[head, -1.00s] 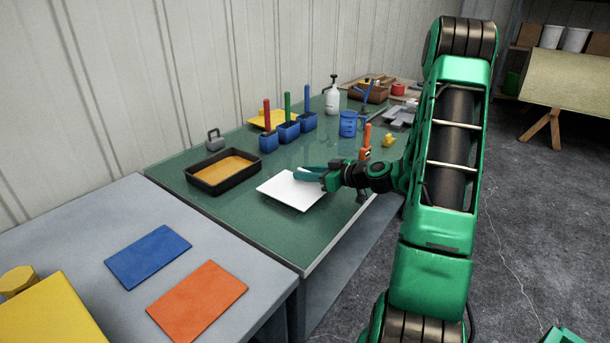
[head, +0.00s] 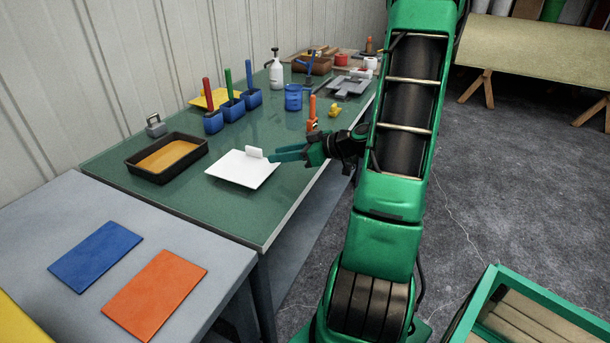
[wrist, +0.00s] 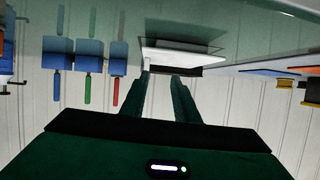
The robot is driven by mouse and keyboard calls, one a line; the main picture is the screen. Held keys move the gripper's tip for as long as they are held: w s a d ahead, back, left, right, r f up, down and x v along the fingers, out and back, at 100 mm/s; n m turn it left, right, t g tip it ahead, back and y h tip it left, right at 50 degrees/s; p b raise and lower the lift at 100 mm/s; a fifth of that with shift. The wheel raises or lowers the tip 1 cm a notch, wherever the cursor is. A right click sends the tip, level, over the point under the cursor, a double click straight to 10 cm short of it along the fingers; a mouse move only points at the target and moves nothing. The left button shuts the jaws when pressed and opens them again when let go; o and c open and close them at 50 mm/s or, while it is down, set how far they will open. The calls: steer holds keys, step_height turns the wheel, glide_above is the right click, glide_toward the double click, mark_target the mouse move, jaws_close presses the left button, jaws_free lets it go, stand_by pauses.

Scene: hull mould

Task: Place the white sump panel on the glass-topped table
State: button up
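The white sump panel (head: 240,170) lies flat on the green glass-topped table (head: 215,212), near its front left part. A small upright white grip (head: 254,152) stands on the panel's far right part. My gripper (head: 274,157) is just to the right of that grip, low over the table, with its fingers pointing left at it. In the wrist view the gripper (wrist: 161,77) shows two fingers apart with nothing between them. The panel (wrist: 180,56) is just beyond the fingertips there.
A black tray with amber contents (head: 165,158) is left of the panel. Blue holders with coloured handles (head: 231,108), a blue jug (head: 293,97) and an orange-handled tool (head: 312,112) stand behind. A grey table (head: 60,215) with blue and orange sheets adjoins in front.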

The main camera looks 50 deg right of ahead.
steer(key=s+a+g, duration=0.1)
steer(key=a, duration=0.1)
steer(key=s+a+f+g, duration=0.1)
steer(key=a, duration=0.1)
steer(key=s+a+f+g, duration=0.1)
steer(key=a+g, duration=0.1)
steer(key=shift+s+a, duration=0.1)
steer(key=shift+a, duration=0.05)
steer(key=s+g, duration=0.1)
steer(key=s+a+m+g+h, duration=0.1)
steer(key=s, duration=0.1)
steer(key=s+a+g, duration=0.1)
steer(key=s, duration=0.1)
steer(key=shift+s+a+f, duration=0.2)
steer(key=shift+a, duration=0.05)
steer(key=s+r+m+g+h, duration=0.2)
steer(key=s+r+m, duration=0.1)
steer(key=s, duration=0.6)
steer(key=s+r+m+g+h, duration=0.2)
steer(key=s+m, duration=0.4)
steer(key=s, duration=0.4)
steer(key=shift+a+r+m+g, duration=0.3)
steer(key=shift+r+g, duration=0.4)
steer(key=shift+r, duration=0.15)
steer(key=shift+w+d+f+h, duration=0.1)
steer(key=shift+w+f+h, duration=0.2)
steer(key=shift+w, duration=0.35)
